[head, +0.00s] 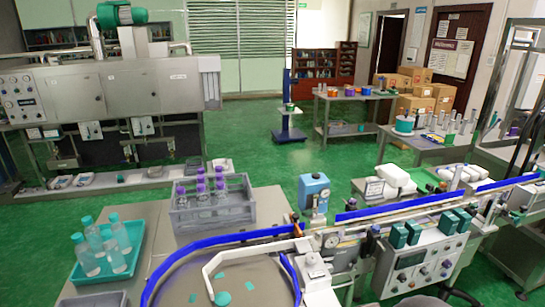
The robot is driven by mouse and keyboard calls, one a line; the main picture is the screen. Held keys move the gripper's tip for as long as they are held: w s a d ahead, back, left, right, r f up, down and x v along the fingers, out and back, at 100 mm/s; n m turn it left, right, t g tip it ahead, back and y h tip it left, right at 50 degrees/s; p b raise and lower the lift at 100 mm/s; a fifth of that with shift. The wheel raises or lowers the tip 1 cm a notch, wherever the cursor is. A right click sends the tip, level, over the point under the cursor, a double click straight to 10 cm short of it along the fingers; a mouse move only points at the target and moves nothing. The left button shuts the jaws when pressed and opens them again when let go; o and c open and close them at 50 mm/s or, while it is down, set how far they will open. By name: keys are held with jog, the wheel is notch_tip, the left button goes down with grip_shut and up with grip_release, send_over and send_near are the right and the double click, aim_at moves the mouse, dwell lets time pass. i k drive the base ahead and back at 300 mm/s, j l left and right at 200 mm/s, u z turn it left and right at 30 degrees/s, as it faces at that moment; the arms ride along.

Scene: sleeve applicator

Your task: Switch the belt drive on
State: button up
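The conveyor belt line (425,207) with blue side rails runs from the centre to the right edge. Below it a grey control panel (408,272) carries several dark knobs, small buttons and a dark display. Several teal blocks (398,236) sit along the panel's top edge. The labels are too small to read, so I cannot tell which control is the belt drive switch or how it is set. My gripper is not in view.
A round turntable (250,283) with a blue rim stands at the front. Left of it are a grey crate (212,217) of purple-capped bottles and a teal tray (82,268) of bottles. A blue device (314,191) stands behind the line. Green floor (255,140) is open beyond.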

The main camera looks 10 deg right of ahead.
aim_at(447, 263)
jog(key=z, duration=1.3)
